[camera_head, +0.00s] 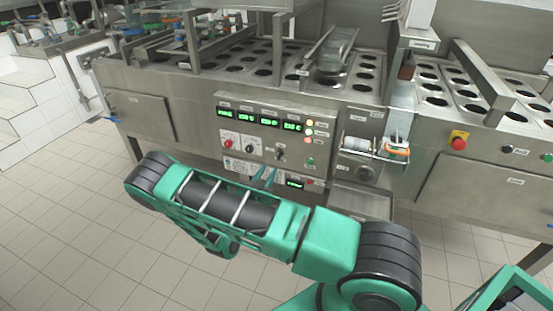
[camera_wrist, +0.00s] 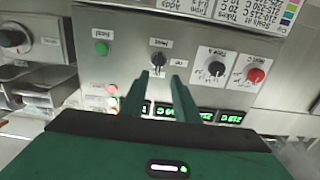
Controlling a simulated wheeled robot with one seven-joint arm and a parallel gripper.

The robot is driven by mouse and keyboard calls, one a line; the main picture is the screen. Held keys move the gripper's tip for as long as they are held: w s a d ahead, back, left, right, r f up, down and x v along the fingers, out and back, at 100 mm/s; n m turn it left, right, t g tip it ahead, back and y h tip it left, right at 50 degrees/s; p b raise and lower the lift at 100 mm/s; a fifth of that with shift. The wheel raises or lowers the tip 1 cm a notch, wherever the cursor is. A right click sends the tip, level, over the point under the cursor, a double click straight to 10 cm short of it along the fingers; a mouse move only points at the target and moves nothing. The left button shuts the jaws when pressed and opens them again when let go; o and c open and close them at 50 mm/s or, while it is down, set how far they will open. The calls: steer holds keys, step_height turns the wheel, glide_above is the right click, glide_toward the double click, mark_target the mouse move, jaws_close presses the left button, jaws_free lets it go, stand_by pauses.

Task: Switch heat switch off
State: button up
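The heat switch is a small black rotary knob (camera_wrist: 158,60) on the steel control panel; a label beside it in the wrist view reads upside down as "Heat". Contact is not visible. In the head view, my gripper (camera_head: 265,178) is just below and left of the switch.
A dark-pointer knob (camera_wrist: 215,68) and a red knob (camera_wrist: 255,72) sit beside the switch. A green button (camera_wrist: 101,48) is on its other side. Green displays (camera_head: 268,123) line the panel top. A roller unit (camera_head: 362,147) stands right of the panel. Open tiled floor lies left.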

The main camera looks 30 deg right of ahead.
mark_target(278, 155)
steer(key=x, duration=1)
steer(key=shift+d, duration=0.1)
steer(key=shift+r, duration=0.1)
jaws_close()
